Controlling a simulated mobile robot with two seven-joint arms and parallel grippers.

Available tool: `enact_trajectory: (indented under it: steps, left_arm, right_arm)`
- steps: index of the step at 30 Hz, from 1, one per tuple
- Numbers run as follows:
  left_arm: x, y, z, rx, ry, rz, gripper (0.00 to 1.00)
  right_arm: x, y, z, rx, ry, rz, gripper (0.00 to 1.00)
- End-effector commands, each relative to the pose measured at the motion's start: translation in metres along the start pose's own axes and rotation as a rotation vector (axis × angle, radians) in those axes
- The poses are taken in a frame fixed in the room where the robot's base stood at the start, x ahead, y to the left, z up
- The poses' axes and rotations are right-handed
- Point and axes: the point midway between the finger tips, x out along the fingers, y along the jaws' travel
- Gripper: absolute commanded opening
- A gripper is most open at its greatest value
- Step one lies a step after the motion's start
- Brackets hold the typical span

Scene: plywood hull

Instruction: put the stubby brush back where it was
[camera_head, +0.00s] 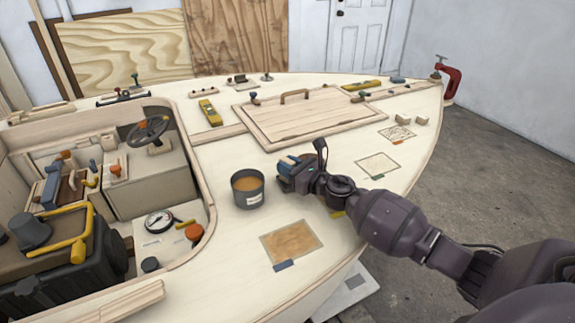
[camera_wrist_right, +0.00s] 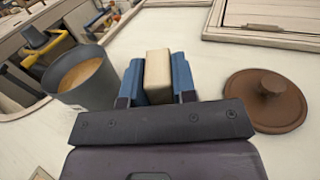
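My right gripper (camera_head: 284,168) is over the pale deck, just right of a dark pot (camera_head: 248,196) with tan contents. In the right wrist view its two blue fingers (camera_wrist_right: 158,80) are closed on the sides of a pale, squared piece (camera_wrist_right: 158,76), which I take to be the stubby brush. Only its blocky end shows; any bristles are hidden. The pot (camera_wrist_right: 72,97) stands left of the fingers in that view, apart from them. A round brown lid with a knob (camera_wrist_right: 262,105) lies to their right. My left gripper is not in view.
A tan rectangle (camera_head: 291,242) and two outlined patches (camera_head: 377,165) (camera_head: 397,134) mark the deck. A hatch with a handle (camera_head: 300,116) lies behind my gripper. The cockpit opening (camera_head: 207,205) is at left. A red clamp (camera_head: 450,84) grips the bow.

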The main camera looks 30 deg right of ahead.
Motion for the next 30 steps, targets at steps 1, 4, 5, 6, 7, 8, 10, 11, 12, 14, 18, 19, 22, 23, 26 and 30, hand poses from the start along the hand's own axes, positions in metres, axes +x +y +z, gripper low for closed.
enact_trajectory:
  steps: [1,4,5,6,7,8,10,11,12,14,18,19,22,23,26,30]
  left_arm:
    - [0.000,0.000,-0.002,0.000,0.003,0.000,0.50]
    - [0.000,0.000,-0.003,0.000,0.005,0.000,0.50]
    - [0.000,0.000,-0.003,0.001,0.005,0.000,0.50]
    - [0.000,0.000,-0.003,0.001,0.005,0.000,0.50]
    - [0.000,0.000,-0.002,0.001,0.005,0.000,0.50]
    - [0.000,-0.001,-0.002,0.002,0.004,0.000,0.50]
    - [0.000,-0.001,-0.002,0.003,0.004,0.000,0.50]
    - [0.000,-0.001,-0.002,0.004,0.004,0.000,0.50]
    - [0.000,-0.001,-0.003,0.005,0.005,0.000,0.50]
    - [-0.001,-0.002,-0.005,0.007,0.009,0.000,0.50]
    - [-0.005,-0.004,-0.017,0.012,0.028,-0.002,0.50]
    - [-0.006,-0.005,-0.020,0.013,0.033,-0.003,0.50]
    - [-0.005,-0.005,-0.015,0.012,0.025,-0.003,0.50]
    - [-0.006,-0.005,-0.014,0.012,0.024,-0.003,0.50]
    - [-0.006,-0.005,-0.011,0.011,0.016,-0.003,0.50]
    - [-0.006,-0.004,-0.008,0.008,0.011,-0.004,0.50]
  right_arm:
    - [0.000,0.000,0.001,-0.001,-0.001,0.000,0.34]
    - [0.000,0.000,0.001,-0.001,-0.001,0.000,0.48]
    - [0.000,0.000,0.001,-0.001,-0.001,0.000,0.48]
    - [0.000,0.000,0.001,-0.001,-0.001,0.000,0.48]
    - [0.000,0.000,0.001,-0.001,-0.001,0.000,0.48]
    - [0.000,0.000,0.001,-0.001,-0.001,0.000,0.48]
    - [0.000,0.000,0.001,-0.001,-0.001,0.000,0.48]
    - [0.000,0.000,0.001,-0.001,-0.001,0.000,0.48]
    - [0.000,0.000,0.002,-0.001,-0.001,0.000,0.48]
    - [0.000,0.000,0.004,-0.001,-0.002,0.000,0.48]
    - [0.000,0.000,0.017,-0.004,-0.006,0.000,0.48]
    - [0.000,0.000,0.021,-0.004,-0.006,0.000,0.48]
    - [-0.017,-0.001,0.013,-0.001,0.001,-0.001,0.48]
    - [-0.022,0.000,0.013,-0.001,0.000,-0.001,0.48]
    - [-0.039,0.000,0.012,0.000,0.001,-0.001,0.48]
    - [-0.063,0.000,0.012,0.000,0.002,-0.001,0.48]
